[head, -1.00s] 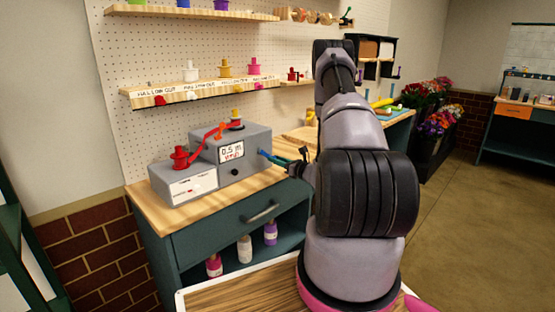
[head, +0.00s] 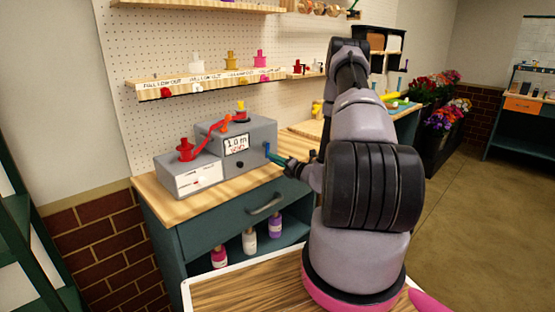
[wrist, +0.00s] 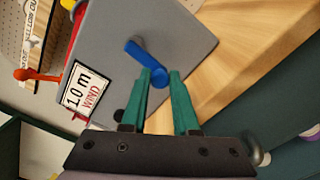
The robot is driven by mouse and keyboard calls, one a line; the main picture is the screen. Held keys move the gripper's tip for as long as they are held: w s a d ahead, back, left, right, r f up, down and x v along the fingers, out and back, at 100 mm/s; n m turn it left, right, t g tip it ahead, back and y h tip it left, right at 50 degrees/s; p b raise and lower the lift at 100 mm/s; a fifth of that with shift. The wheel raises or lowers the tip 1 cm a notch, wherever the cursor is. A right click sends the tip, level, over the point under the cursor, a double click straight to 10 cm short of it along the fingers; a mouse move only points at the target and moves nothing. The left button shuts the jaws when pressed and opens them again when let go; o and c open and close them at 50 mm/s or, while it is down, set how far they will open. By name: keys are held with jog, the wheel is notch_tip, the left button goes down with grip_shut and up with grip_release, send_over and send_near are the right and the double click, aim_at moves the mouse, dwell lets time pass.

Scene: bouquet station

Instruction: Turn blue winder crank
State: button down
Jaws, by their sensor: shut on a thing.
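The grey winder box (head: 250,136) stands on the wooden bench top, and its display (head: 236,143) reads 1.0 m. The display also shows in the wrist view (wrist: 84,88), with "WIND" under the number. The blue crank (wrist: 138,50) sticks out from the winder's side, its arm slanting toward my fingers. It is a small blue spot in the head view (head: 267,148). My gripper (wrist: 161,76) has green fingers and is shut on the crank's blue knob. In the head view my gripper (head: 274,157) meets the crank from the right.
The pegboard shelf (head: 190,86) carries several spools behind. A drawer handle (head: 266,204) juts below the bench edge. Bare wood lies beside the winder.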

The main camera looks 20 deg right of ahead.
jog(key=shift+s+a+r+m, duration=0.1)
jog(key=shift+a+m, duration=0.15)
jog(key=shift+m, duration=0.4)
jog(key=shift+s+a+m, duration=0.15)
jog(key=shift+a+m, duration=0.1)
jog(key=shift+m, duration=0.45)
jog(key=shift+s+a+r+m, duration=0.1)
jog(key=shift+a+m, duration=0.15)
jog(key=shift+m, duration=0.4)
jog(key=c, duration=0.7)
grip_release()
jog(key=v, duration=1)
jog(key=shift+s+d, duration=0.1)
jog(key=shift+s, duration=0.25)
